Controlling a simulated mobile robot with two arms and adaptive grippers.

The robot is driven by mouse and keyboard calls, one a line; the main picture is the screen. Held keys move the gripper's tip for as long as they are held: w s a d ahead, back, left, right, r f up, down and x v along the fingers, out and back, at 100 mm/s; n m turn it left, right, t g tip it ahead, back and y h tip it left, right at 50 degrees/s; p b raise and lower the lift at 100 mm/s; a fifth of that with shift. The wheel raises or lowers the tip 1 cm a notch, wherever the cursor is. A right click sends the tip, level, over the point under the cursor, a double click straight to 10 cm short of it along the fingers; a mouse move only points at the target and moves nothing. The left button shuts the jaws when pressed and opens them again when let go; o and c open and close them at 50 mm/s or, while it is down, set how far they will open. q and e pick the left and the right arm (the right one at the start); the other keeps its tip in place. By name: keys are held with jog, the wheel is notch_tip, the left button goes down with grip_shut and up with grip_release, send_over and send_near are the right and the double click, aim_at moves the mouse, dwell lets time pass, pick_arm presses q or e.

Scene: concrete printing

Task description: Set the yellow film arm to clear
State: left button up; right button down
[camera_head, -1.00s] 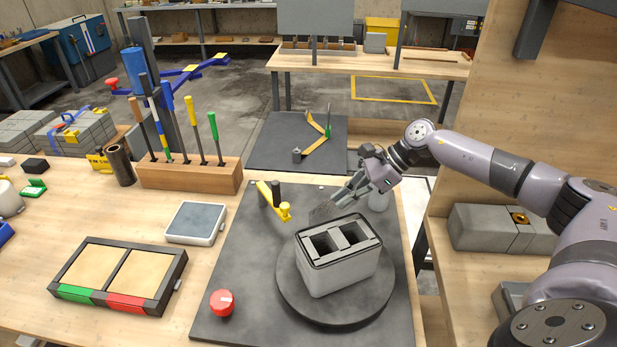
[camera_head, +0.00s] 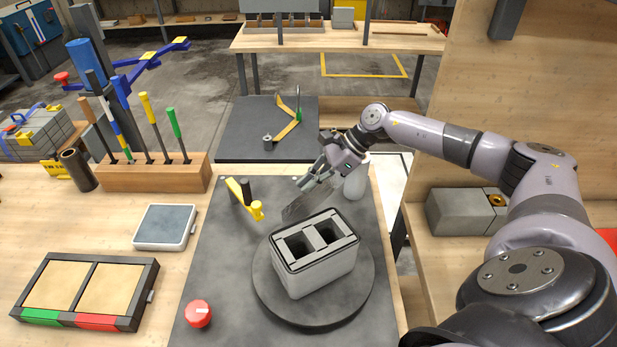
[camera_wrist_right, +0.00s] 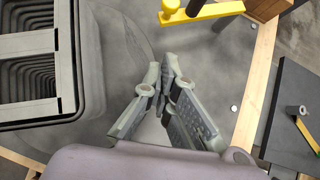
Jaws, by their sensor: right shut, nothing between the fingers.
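The yellow film arm (camera_head: 242,195) stands on the dark grey board left of and behind the printed block, with a black post beside it. Its yellow bar angles toward the front right and ends in a round yellow knob. Part of it shows at the top of the right wrist view (camera_wrist_right: 200,12). My right gripper (camera_head: 308,186) is shut and empty, pointing down and left above the board, to the right of the film arm and apart from it. In the right wrist view its fingertips (camera_wrist_right: 170,66) come together below the yellow bar. My left gripper is out of view.
A grey hollow block (camera_head: 318,268) sits on a round dark turntable (camera_head: 345,308) in front of the gripper. A white bottle (camera_head: 357,180) stands close to its right. A red knob (camera_head: 198,313) is at the front left. The board between film arm and gripper is clear.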

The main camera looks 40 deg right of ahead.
aim_at(262, 214)
jog(key=p+x, duration=0.2)
jog(key=x, duration=0.3)
jog(key=shift+w+a+f, duration=0.1)
jog(key=shift+w+a, duration=0.05)
jog(key=shift+a, duration=0.25)
jog(key=a, duration=0.1)
jog(key=w+a+p, duration=0.1)
jog(key=w+a+f+p, duration=0.1)
jog(key=shift+a, duration=0.4)
